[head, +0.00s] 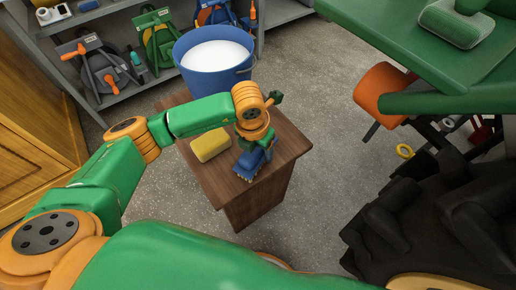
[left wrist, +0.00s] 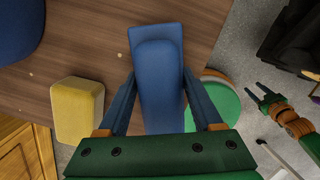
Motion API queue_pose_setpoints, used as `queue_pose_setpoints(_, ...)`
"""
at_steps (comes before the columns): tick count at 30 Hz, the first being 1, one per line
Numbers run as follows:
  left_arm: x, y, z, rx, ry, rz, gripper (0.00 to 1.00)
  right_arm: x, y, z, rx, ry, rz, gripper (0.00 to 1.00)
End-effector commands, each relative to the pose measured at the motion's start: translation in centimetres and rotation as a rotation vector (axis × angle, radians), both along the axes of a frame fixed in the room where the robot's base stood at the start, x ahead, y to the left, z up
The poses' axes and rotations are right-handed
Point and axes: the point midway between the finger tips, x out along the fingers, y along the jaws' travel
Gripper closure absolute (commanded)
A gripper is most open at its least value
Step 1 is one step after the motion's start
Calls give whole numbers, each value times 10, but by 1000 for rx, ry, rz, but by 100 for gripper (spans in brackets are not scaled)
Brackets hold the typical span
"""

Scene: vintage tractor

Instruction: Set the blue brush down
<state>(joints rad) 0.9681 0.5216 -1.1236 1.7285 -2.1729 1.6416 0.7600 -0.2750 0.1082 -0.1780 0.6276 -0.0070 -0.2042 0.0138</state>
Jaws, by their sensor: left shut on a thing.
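My left gripper (head: 256,143) is shut on the blue brush (head: 250,164), above the small wooden table (head: 215,182). In the left wrist view the brush (left wrist: 158,75) lies between the two fingers (left wrist: 157,100). Its pale bristles point down near the table's front right part; I cannot tell whether they touch the top. A yellow sponge (head: 211,145) lies on the table to the left of the brush, apart from it. My right gripper (left wrist: 262,97) shows at the right of the left wrist view, off the table, its fingers apart and empty.
A blue bucket (head: 205,80) of white liquid stands at the table's back. Shelves with tools (head: 110,75) are behind. A wooden cabinet (head: 30,140) is at left, the green tractor (head: 420,60) at right. The table's front left top is bare.

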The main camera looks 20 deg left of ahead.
Motion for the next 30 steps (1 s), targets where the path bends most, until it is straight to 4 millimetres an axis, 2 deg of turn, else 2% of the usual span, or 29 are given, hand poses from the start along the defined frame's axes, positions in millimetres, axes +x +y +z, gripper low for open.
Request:
queue_pose_setpoints(3,0,0,-3,0,-1,0,96,-1,0,-4,0,1,-1,50)
queue_pose_setpoints(4,0,0,-2,0,0,0,25,-1,-1,-2,-1,1,-1,50)
queue_pose_setpoints(6,0,0,-2,0,0,0,6,-1,-1,-2,-2,1,-1,50)
queue_pose_setpoints(7,0,0,-2,0,0,0,3,-1,-1,-2,-2,1,-1,50)
queue_pose_setpoints(14,0,0,-1,0,0,0,3,-1,-2,-2,-3,0,-1,50)
queue_pose_setpoints(17,0,0,6,0,-1,0,3,-1,-2,3,-2,1,0,50)
queue_pose_setpoints(27,-12,3,94,-2,-5,-1,3,-10,5,17,7,20,8,50)
queue_pose_setpoints(30,-15,4,111,-1,-4,0,3,-15,7,19,10,29,9,50)
